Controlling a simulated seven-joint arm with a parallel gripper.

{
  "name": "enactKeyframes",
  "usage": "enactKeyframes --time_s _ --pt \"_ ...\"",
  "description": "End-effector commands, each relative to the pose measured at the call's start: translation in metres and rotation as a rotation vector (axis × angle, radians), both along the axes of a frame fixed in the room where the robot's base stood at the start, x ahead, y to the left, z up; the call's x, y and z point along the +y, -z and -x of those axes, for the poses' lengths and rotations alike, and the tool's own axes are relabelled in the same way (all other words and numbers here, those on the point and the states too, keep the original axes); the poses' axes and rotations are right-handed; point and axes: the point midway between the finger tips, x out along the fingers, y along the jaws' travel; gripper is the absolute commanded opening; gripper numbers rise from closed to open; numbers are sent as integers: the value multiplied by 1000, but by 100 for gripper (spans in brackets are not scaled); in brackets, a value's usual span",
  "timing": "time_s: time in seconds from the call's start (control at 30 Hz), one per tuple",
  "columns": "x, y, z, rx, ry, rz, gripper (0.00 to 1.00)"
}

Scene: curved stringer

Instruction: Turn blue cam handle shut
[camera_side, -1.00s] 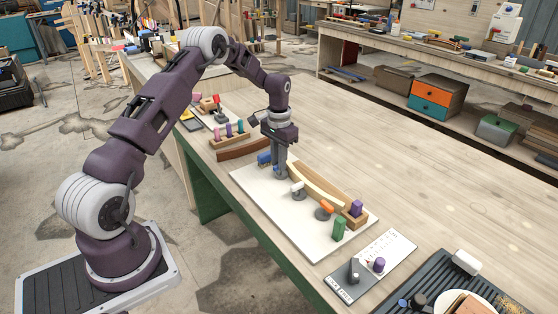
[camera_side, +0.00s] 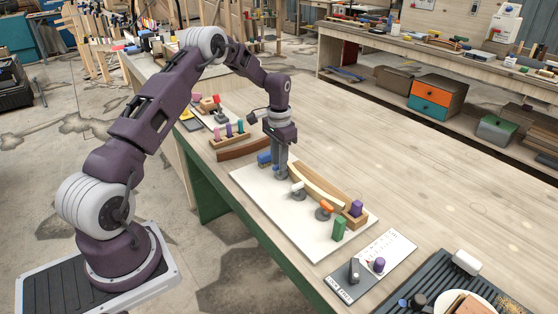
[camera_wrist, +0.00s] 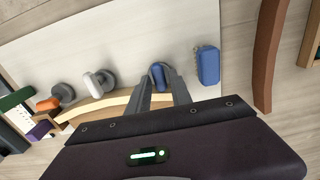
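The blue cam handle (camera_wrist: 158,77) shows in the wrist view between the two fingers of my gripper (camera_wrist: 162,82), which stand close along its sides. My gripper points down over the white board, and the fingers look shut on the handle; the contact itself is partly hidden. In the side view my gripper (camera_side: 281,172) stands at the far end of the curved wooden strip (camera_side: 316,186), and its fingers hide the blue handle. The strip runs past the handle in the wrist view (camera_wrist: 108,102).
A reddish-brown curved piece (camera_side: 243,149) lies beyond the board.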

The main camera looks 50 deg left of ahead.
Motion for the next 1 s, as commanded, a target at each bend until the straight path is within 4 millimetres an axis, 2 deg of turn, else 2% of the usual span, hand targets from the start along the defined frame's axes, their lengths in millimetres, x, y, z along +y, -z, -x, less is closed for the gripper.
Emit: enactKeyframes --time_s 0.27,0.6,1.0 --pt "0 -1 1 2 -1 1 25" --pt "0 -62 0 0 -1 0 25" --pt "-4 -76 1 -3 1 -2 25"
